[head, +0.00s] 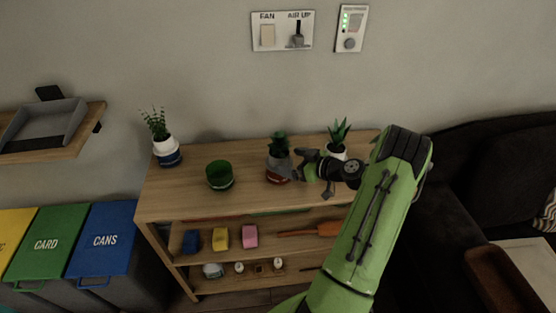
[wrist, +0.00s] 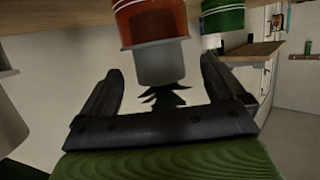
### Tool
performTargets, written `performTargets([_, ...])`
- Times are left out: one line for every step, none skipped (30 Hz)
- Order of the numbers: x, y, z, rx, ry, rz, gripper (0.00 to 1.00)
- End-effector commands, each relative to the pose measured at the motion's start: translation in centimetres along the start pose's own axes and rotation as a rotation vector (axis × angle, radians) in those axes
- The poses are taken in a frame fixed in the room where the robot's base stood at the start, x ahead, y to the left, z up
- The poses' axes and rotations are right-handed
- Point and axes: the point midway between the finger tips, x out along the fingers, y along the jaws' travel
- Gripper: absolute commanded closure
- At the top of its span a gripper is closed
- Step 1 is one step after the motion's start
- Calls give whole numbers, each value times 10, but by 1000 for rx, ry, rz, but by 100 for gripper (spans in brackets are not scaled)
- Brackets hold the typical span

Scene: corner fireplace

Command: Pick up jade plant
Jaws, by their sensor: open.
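Three potted plants stand on the shelf top. The middle plant (head: 279,142), in a grey-and-red pot (head: 277,176), has dark green leaves. My gripper (head: 297,168) is open beside this pot, on its right. In the wrist view, upside down, the pot (wrist: 162,62) appears between and beyond the open fingers of my gripper (wrist: 160,80), with pointed leaves (wrist: 166,95) below. I cannot tell whether the fingers touch it. The left plant (head: 156,124) has small leaves on thin stems in a white-and-blue pot. The right plant (head: 340,131) is spiky, in a white pot partly hidden by my arm.
Lower shelves hold blue, yellow and pink blocks (head: 250,236). The wall rises close behind. A dark sofa (head: 470,160) is at the right.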

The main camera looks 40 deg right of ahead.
Motion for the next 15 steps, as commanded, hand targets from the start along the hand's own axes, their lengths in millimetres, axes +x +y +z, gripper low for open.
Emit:
performTargets([5,0,0,-1,0,0,3])
performTargets([8,0,-1,-1,0,-1,3])
performTargets([14,0,-2,-2,1,-2,3])
performTargets([20,0,-2,-2,1,-3,3])
performTargets([27,0,-3,-2,0,-4,3])
performTargets([35,1,-5,-3,2,-3,3])
performTargets([40,1,-5,-2,1,-3,3])
performTargets([45,2,-4,-1,-1,-3,3])
performTargets([51,2,-4,-1,0,-2,3])
performTargets([54,2,-4,0,0,-2,3])
performTargets([56,2,-4,0,-1,-1,3])
performTargets([57,2,-4,0,-1,0,3])
performTargets([57,2,-4,0,-1,1,3])
performTargets([57,2,-4,1,-1,1,3])
performTargets([57,2,-4,1,-1,1,3])
